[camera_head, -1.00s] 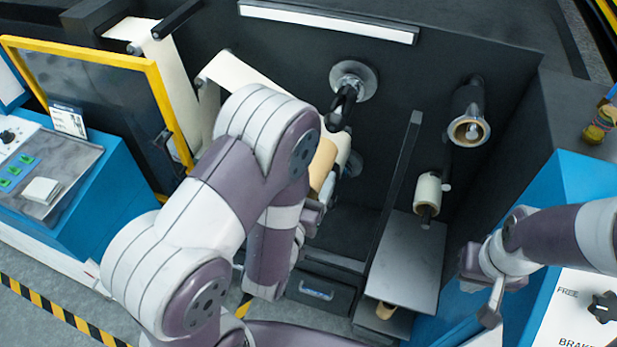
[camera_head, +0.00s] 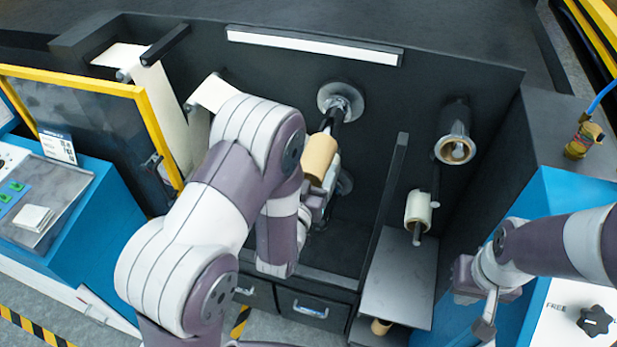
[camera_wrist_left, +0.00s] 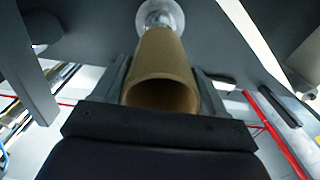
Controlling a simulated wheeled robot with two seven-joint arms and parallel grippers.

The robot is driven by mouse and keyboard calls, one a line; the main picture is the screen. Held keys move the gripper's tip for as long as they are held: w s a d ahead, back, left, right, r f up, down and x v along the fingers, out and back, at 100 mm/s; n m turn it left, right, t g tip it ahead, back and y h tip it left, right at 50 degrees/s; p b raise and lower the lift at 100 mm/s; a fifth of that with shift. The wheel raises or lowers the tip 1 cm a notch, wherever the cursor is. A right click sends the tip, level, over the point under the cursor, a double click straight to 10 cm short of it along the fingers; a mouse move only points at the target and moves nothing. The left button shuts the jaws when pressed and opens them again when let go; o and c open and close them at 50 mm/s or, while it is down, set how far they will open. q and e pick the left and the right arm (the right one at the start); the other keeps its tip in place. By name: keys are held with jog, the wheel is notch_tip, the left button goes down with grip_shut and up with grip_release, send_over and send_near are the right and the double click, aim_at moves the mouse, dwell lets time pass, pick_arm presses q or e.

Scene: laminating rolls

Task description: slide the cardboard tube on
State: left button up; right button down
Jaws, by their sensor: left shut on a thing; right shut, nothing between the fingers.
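The brown cardboard tube (camera_head: 320,157) is held by my left gripper (camera_head: 316,190), below the dark shaft (camera_head: 333,121) that sticks out of a round metal flange (camera_head: 341,100). The tube's upper end meets the shaft's lower end in the head view. I cannot tell whether it is around the shaft. In the left wrist view the tube (camera_wrist_left: 160,60) lies between both fingers, its open near end dark inside and its far end towards the flange (camera_wrist_left: 160,15). My right gripper (camera_head: 486,318) is shut and empty at the lower right.
A second spindle (camera_head: 455,148) with a cardboard core and a white roll (camera_head: 418,208) stand to the right. A grey shelf (camera_head: 400,285) and an upright dark bar (camera_head: 393,185) are beside the shaft. A yellow-framed guard (camera_head: 150,120) is at left.

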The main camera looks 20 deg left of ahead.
pick_arm(q)
jog(key=shift+w, duration=1.8)
jog(key=shift+w+d+b, duration=0.15)
jog(key=shift+w+b, duration=1)
jog(key=shift+w, duration=2.35)
jog(key=o, duration=1.1)
jog(key=shift+s, duration=0.15)
